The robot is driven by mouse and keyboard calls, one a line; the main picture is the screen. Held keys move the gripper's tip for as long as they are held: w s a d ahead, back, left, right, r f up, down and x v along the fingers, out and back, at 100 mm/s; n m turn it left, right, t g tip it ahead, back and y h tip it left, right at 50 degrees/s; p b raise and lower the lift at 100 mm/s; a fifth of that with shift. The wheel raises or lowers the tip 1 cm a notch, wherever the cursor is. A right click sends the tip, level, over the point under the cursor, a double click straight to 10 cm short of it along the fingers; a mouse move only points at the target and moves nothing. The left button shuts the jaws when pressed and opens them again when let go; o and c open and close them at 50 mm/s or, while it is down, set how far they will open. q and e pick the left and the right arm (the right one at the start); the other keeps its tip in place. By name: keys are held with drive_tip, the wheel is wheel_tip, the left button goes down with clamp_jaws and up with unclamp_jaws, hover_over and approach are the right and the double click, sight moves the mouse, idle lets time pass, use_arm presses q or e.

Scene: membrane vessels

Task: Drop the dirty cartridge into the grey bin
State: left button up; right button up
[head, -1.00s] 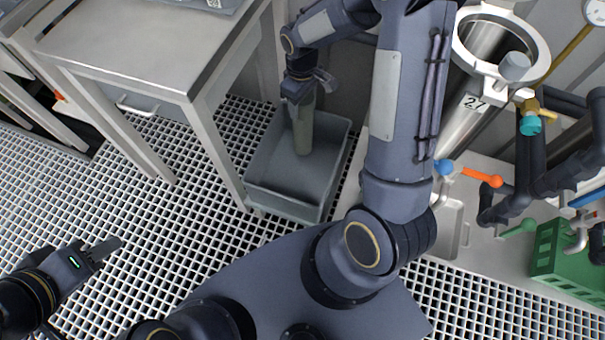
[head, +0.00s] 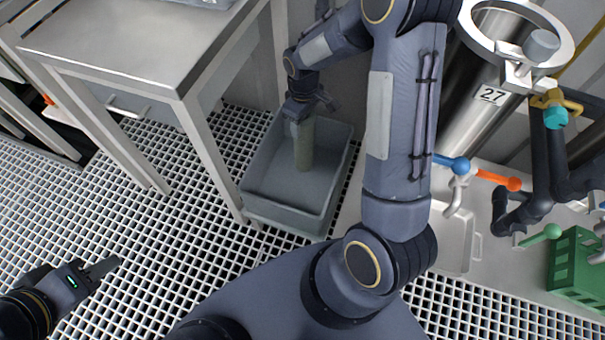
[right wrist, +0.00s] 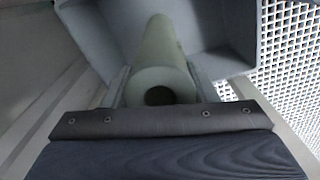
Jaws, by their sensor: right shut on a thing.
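The dirty cartridge (head: 304,146) is a dull olive-green cylinder. My right gripper (head: 303,112) is shut on its upper end and holds it roughly upright, its lower part inside the grey bin (head: 283,208). I cannot tell whether its lower end touches the bin floor. In the right wrist view the cartridge (right wrist: 162,68) sits between the two fingers (right wrist: 160,90), its round end with a dark hole towards the camera; the bin (right wrist: 225,62) lies beyond it. My left gripper (head: 103,267) is at the lower left, over the floor grating, far from the bin; its fingertips look close together.
A metal table (head: 125,50) stands left of the bin, its leg close to the bin's side. A steel vessel numbered 27 (head: 480,110), with pipes and coloured valve handles, stands at right. A green crate (head: 578,268) is at lower right. Grating floor at left is clear.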

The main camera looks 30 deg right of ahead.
drive_tip(key=o, duration=1.5)
drive_tip(key=shift+r, duration=0.15)
wheel_tip(320, 180, up, 8)
drive_tip(key=shift+f+p, duration=0.15)
drive_tip(key=shift+p, duration=1.1)
